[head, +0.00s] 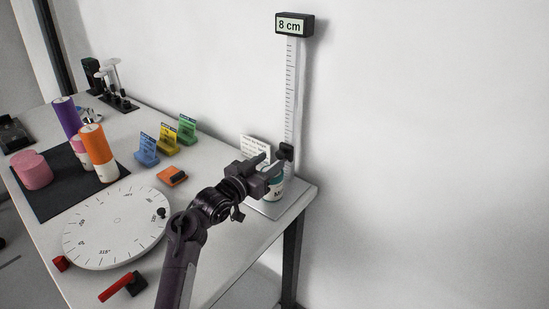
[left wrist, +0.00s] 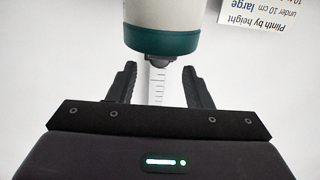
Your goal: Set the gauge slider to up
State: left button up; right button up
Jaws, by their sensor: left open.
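The height gauge is a white vertical ruler (head: 291,85) with a black display (head: 294,25) on top reading "8 cm". Its black slider (head: 287,151) sits low on the ruler. A white and teal container (head: 276,189) stands under it on the gauge base, partly hidden by my gripper. My left gripper (head: 270,167) is open and empty, close in front of the slider. In the left wrist view, which looks upside down, the ruler (left wrist: 158,85) runs between my open fingers (left wrist: 160,72). A black piece (left wrist: 158,60), apparently the slider, is at the teal end of the container (left wrist: 162,25).
A printed card (head: 256,147) stands behind my gripper. Blue (head: 147,150), yellow (head: 167,143) and green (head: 187,130) stands, an orange block (head: 172,176) and a white turntable (head: 115,228) are on the table to the left. The wall beside the upper ruler is clear.

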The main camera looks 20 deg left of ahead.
aim_at(278, 155)
pick_arm(q)
jog(key=shift+x, duration=1.6)
jog(key=shift+c, duration=0.3)
grip_shut()
